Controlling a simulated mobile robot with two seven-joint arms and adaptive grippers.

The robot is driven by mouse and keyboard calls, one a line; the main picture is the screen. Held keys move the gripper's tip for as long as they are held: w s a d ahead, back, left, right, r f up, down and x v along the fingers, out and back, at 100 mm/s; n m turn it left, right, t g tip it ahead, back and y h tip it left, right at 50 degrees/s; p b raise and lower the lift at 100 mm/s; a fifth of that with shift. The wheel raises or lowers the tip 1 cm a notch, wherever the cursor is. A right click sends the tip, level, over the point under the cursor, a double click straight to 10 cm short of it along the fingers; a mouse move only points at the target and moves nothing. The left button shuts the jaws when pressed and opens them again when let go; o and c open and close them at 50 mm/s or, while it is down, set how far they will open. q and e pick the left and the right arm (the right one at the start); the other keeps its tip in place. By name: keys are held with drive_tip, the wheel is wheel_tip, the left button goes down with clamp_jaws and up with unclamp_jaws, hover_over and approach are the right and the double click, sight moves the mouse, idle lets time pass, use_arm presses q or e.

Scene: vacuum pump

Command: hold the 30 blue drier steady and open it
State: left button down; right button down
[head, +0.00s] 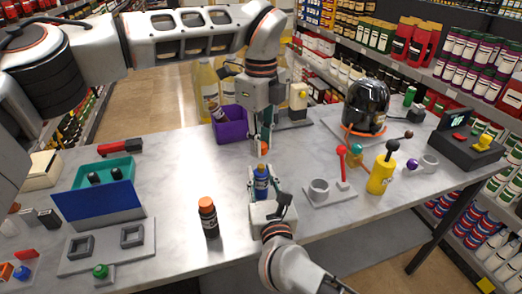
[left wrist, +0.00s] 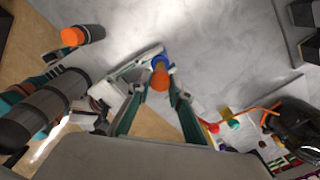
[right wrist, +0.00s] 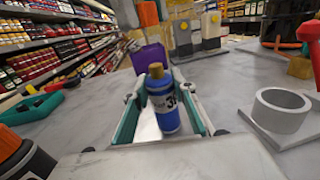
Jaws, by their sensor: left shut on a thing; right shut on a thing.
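The blue drier (head: 261,180) stands upright on the table, its label partly showing a "3" in the right wrist view (right wrist: 164,110). Its tan neck (right wrist: 155,70) is bare there. My right gripper (head: 265,188) is shut on the bottle's body, a finger on each side. My left gripper (head: 264,146) is shut on an orange cap (head: 264,150), above the bottle and apart from it. The cap also shows between the left fingers in the left wrist view (left wrist: 160,79), where it hides part of the neck.
A dark bottle with an orange cap (head: 208,217) stands left of my right gripper. A purple bin (head: 230,125) is behind. A grey holder (head: 319,190) and a yellow bottle (head: 381,174) stand to the right. Bare table lies left of the drier.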

drive_tip(key=c, duration=1.6)
unclamp_jaws()
